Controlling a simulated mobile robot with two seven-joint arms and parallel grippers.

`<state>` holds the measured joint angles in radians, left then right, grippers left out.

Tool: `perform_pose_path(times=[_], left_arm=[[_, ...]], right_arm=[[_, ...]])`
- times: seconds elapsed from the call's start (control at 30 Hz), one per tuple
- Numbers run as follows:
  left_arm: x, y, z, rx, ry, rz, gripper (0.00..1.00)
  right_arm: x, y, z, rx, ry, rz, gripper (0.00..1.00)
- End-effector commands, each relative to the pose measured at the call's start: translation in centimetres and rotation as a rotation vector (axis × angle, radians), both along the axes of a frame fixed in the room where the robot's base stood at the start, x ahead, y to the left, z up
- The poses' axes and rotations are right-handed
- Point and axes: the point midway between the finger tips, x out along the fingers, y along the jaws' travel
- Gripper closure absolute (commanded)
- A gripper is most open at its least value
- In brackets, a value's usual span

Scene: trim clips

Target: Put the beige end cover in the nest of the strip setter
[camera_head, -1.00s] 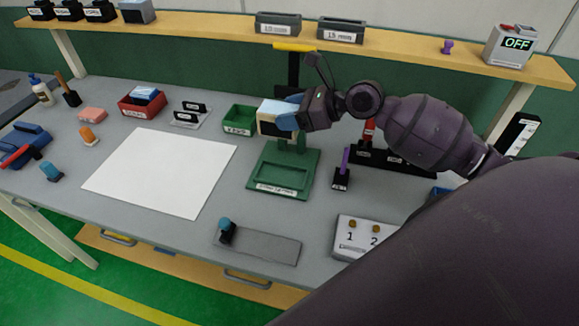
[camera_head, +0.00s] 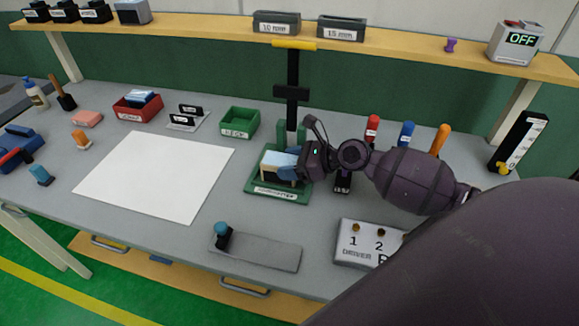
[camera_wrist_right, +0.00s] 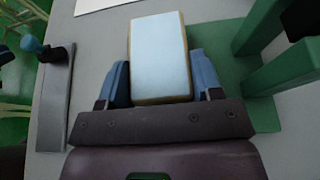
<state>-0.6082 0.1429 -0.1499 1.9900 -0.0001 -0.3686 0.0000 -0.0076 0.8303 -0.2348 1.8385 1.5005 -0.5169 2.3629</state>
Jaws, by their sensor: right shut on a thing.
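The beige end cover (camera_head: 279,167) has a pale blue top face, which also shows in the wrist view (camera_wrist_right: 160,55). My right gripper (camera_head: 289,166) is shut on it, with a blue finger on either side of it in the wrist view (camera_wrist_right: 160,78). The cover is low over the nest area of the green strip setter (camera_head: 263,191), in front of its post. It hides most of the nest. I cannot tell whether it rests in the nest or is just above it. My left gripper is not in view.
The strip setter's black post with a yellow handle (camera_head: 294,45) rises behind. A green bin (camera_head: 238,122) stands behind left. A white sheet (camera_head: 155,175) lies left. A grey plate with a blue knob (camera_head: 258,248) and a numbered box (camera_head: 365,243) lie in front.

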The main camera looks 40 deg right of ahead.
Motion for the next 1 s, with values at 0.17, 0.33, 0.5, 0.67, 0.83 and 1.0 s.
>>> perform_pose_path(times=[0.17, 0.33, 0.5, 0.67, 0.83, 1.0], left_arm=[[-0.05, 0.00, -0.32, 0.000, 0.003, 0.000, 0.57], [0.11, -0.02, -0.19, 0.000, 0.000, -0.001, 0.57], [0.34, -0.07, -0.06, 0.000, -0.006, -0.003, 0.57], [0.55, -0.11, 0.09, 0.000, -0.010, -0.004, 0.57], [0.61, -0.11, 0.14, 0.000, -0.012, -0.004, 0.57], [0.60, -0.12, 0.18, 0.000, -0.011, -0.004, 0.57]], right_arm=[[0.03, -0.02, -0.61, -0.002, -0.001, 0.000, 0.67], [0.03, -0.03, -0.53, -0.001, -0.002, 0.000, 0.67], [0.02, -0.04, -0.84, -0.001, -0.001, -0.001, 0.38], [0.01, -0.04, -0.83, -0.001, -0.001, -0.001, 0.15], [0.02, -0.03, -0.82, -0.001, -0.001, -0.001, 0.15], [0.00, -0.05, -0.44, -0.002, -0.002, 0.000, 0.15]])
